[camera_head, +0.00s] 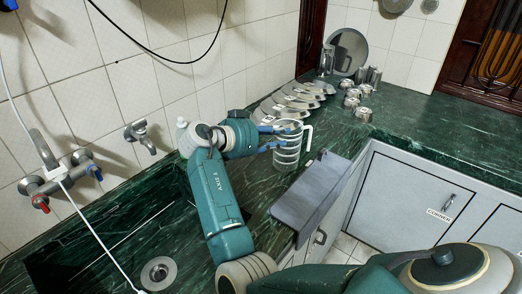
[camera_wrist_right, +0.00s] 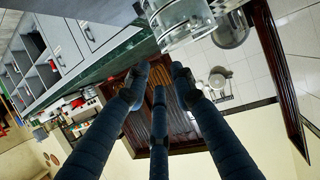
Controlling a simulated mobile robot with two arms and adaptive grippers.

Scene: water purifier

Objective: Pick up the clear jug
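The clear jug (camera_head: 288,156) stands upright on the green marble counter, with its pale handle on the right side. My right gripper (camera_head: 280,136) reaches it from the left, and its blue fingers overlap the jug's upper left in the head view. In the right wrist view, the jug (camera_wrist_right: 182,22) shows at the top, beyond the three dark fingers of the gripper (camera_wrist_right: 158,80). The fingers are extended and spread apart, with nothing held between them. Whether a finger touches the jug cannot be told. My left gripper is not in view.
Several stacked plates (camera_head: 290,98) lean behind the jug by the tiled wall. Metal cups and pots (camera_head: 358,96) stand farther right. A grey panel (camera_head: 308,192) juts out at the counter's front edge. The sink (camera_head: 130,235) with taps lies left.

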